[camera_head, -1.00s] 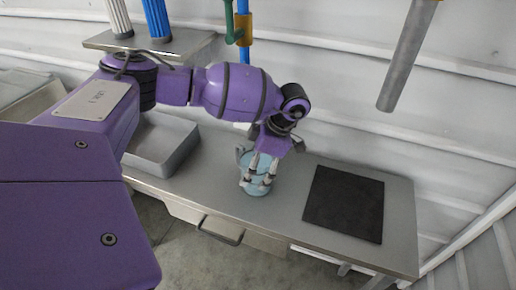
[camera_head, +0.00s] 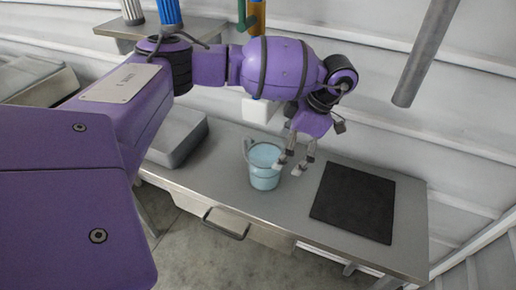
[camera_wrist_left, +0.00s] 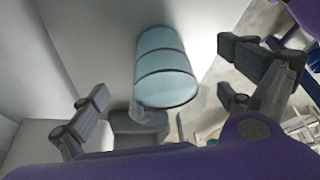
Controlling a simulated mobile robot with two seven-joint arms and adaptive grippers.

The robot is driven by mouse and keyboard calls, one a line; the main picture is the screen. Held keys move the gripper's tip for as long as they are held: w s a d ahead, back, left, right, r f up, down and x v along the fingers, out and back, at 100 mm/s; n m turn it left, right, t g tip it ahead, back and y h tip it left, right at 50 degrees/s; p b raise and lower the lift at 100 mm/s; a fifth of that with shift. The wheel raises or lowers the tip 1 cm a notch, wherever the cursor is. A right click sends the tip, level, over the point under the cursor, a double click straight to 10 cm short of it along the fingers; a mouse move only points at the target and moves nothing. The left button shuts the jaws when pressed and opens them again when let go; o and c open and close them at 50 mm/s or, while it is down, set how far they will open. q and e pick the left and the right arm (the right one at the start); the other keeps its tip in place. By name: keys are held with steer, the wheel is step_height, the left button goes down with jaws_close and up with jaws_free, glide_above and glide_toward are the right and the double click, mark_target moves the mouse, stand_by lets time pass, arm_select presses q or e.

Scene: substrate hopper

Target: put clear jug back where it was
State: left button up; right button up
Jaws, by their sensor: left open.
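The clear jug (camera_head: 264,178), tinted light blue with a handle on its left, stands upright on the grey metal table (camera_head: 224,178), left of the black mat. My left gripper (camera_head: 291,168) is open and empty, just to the right of the jug. Its fingertips look close to the jug's right side; whether they touch it I cannot tell. In the left wrist view the jug (camera_wrist_left: 166,70) lies ahead, between the spread fingers (camera_wrist_left: 165,92) and beyond them. My right gripper is not in view.
The black square mat (camera_head: 352,203) lies on the right of the table. A grey tray (camera_head: 178,138) is at the table's left. A white block-like thing (camera_head: 258,110) is behind my wrist. A grey slanted pipe (camera_head: 425,52) hangs at upper right. A drawer handle (camera_head: 226,224) juts from the front.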

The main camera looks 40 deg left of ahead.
arm_select(q)
steer(key=w+d+b, duration=0.1)
steer(key=w+d, duration=0.3)
steer(key=d, duration=0.2)
steer(key=shift+w, duration=0.35)
stand_by(1.0)
